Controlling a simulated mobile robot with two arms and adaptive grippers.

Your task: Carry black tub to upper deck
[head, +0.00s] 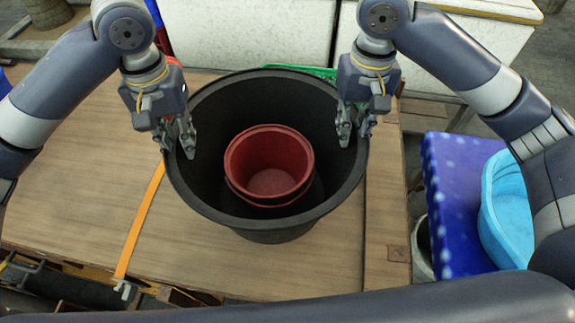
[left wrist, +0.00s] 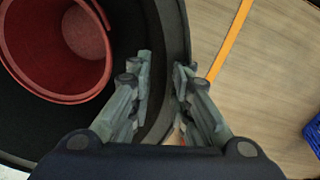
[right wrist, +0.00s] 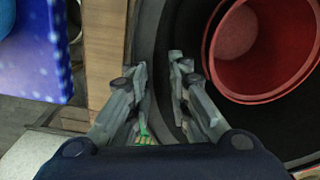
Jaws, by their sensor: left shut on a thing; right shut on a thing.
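The black tub (head: 215,190) is a wide round tub over the wooden deck in the head view. A red bucket (head: 270,160) sits inside it. My left gripper (head: 178,143) is shut on the tub's left rim, one finger inside and one outside; the rim also shows in the left wrist view (left wrist: 170,60). My right gripper (head: 352,130) is shut on the right rim, which shows in the right wrist view (right wrist: 148,50). The tub looks upright. I cannot tell whether its base touches the deck. Which surface is the upper deck is unclear.
The wooden deck (head: 70,200) has an orange strap (head: 140,222) across it, left of the tub. White boxes (head: 245,35) stand behind. A blue dotted surface (head: 455,200) with a light blue basin (head: 508,210) lies to the right. A green thing (head: 318,72) shows behind the tub.

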